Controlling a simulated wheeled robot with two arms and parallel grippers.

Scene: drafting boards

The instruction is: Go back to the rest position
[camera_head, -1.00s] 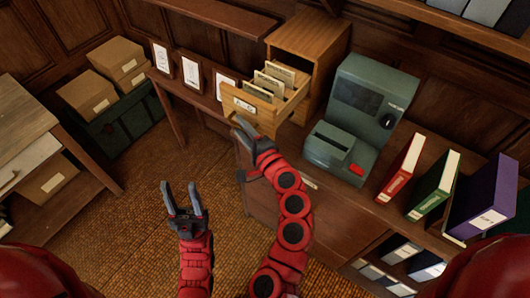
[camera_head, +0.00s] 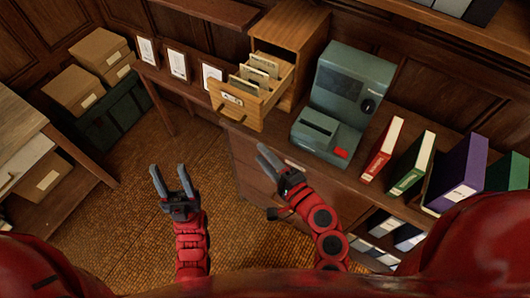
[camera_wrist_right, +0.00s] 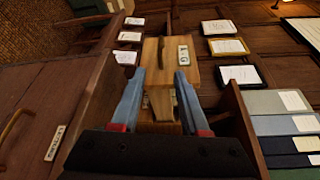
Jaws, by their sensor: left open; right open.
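My left gripper (camera_head: 170,181) is open and empty above the woven floor in the head view. My right gripper (camera_head: 268,158) is open and empty in the head view, just in front of the cabinet and below the open card drawer (camera_head: 232,110). The drawer holds several upright cards and sticks out of a wooden card box (camera_head: 300,32). In the right wrist view, both fingers of the right gripper (camera_wrist_right: 160,85) are spread, with the wooden drawer front (camera_wrist_right: 158,62) visible beyond and between them.
A grey-green machine (camera_head: 345,95) stands right of the card box on the cabinet. Red (camera_head: 384,150), green (camera_head: 412,165) and purple (camera_head: 458,172) binders stand farther right. Cardboard boxes (camera_head: 80,90) sit at left. Open floor (camera_head: 140,240) lies around the left gripper.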

